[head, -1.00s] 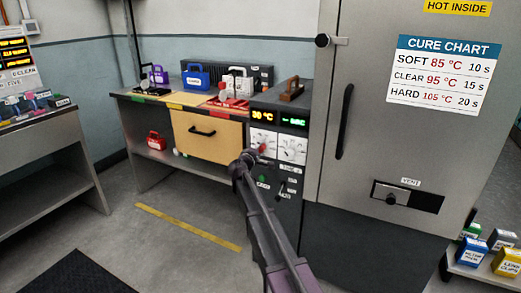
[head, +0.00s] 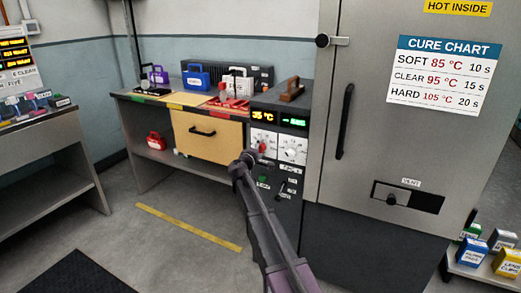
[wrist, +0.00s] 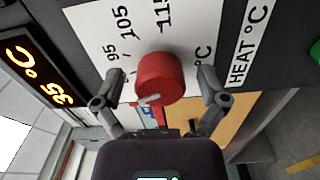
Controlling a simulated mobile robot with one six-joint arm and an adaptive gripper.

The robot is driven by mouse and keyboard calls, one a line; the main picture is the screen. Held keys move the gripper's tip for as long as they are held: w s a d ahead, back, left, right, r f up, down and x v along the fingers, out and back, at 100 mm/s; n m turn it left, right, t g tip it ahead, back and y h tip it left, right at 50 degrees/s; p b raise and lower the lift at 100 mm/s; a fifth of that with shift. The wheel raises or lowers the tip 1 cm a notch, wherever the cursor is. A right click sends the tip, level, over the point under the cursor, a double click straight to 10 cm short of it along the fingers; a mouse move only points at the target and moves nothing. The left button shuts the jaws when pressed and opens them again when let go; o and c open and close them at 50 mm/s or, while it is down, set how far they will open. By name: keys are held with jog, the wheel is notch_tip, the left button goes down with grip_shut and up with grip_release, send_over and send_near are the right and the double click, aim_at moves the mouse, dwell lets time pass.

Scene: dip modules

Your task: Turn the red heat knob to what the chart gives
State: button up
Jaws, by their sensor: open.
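The red heat knob (wrist: 160,78) stands on a white dial plate (wrist: 95,35) with the marks 95, 105 and 115. Its pointer cannot be made out. My gripper (wrist: 158,92) is open, one finger on each side of the knob, with gaps showing. The cure chart (head: 443,75) gives soft 85, clear 95 and hard 105 °C.
A second white dial (head: 293,149) sits right of the knob, under a green display (head: 294,122). A green button (head: 262,180) and small switches are below. The oven door (head: 400,150) is at right, a yellow drawer (head: 208,138) at left.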

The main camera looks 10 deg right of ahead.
jog(key=shift+s, duration=0.15)
jog(key=v, duration=1.2)
jog(key=s+d+f+m+g+y, duration=0.2)
jog(key=s+d+f+m+g, duration=0.65)
jog(key=s, duration=0.65)
jog(key=s+a+f+m+g+y, duration=0.1)
jog(key=s+f+g+y, duration=0.3)
jog(key=s, duration=0.6)
jog(key=s+f+g+y, duration=0.2)
jog(key=s+f+y, duration=0.3)
jog(key=s, duration=0.5)
notch_tip(320, 180, up, 29)
jog(key=p, duration=3)
jog(key=shift+w+a, duration=0.15)
